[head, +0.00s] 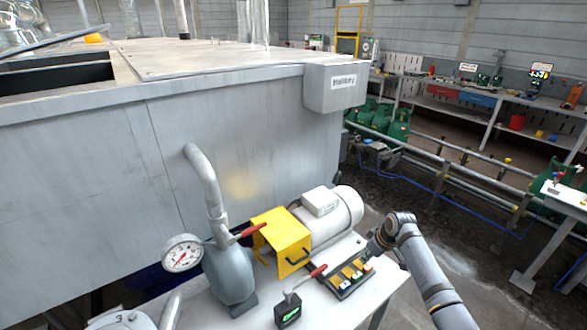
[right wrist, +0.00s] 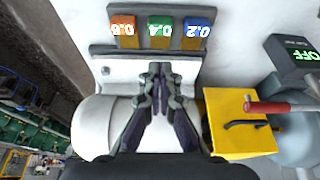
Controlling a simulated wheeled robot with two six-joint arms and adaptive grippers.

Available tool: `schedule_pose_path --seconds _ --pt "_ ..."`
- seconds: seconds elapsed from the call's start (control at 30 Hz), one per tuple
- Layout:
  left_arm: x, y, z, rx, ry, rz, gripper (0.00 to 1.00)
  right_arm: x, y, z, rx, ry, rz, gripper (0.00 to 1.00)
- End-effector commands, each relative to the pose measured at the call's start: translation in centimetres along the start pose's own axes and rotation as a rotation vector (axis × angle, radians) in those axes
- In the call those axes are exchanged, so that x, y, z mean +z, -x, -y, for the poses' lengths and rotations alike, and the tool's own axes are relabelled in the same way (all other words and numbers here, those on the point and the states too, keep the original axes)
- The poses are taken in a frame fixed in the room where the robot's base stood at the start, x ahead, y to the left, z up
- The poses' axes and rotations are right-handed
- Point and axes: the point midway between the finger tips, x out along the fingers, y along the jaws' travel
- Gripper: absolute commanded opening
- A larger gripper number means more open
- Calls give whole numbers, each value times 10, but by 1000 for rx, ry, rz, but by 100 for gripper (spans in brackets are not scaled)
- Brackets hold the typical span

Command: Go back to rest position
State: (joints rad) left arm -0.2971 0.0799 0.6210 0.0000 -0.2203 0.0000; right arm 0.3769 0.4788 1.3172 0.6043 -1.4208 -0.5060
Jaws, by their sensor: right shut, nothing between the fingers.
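My right gripper (head: 374,247) is beside the right end of the pump motor (head: 335,215), near the panel with the coloured buttons (head: 343,284). In the right wrist view my right gripper (right wrist: 160,72) has its fingers together and holds nothing. Its tips point toward the panel, where an orange 0.6 block (right wrist: 123,30), a green 0.4 block (right wrist: 160,32) and a blue 0.2 block (right wrist: 191,32) sit in a row. The white motor housing (right wrist: 95,120) lies below the fingers. My left gripper is not in view.
A pressure gauge (head: 182,254) and a small box with a green display (head: 289,312) are on the bench. A large grey tank (head: 230,140) stands behind.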

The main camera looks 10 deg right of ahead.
Motion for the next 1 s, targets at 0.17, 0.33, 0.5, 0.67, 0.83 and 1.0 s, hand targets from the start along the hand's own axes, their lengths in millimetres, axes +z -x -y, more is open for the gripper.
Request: schedule_pose_path --seconds 0.17,0.33,0.5,0.67,0.83,1.0 --pt "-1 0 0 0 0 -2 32 29 -16 52 13 18 39 0" --pt "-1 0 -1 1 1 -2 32 83 -11 136 60 -12 68 0" --pt "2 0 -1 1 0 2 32 119 14 181 101 -80 65 0" --pt "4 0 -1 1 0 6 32 144 41 206 134 -151 56 0" --pt "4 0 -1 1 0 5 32 163 70 222 166 -225 45 0" --pt "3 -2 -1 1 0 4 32 178 77 227 191 -281 46 0"
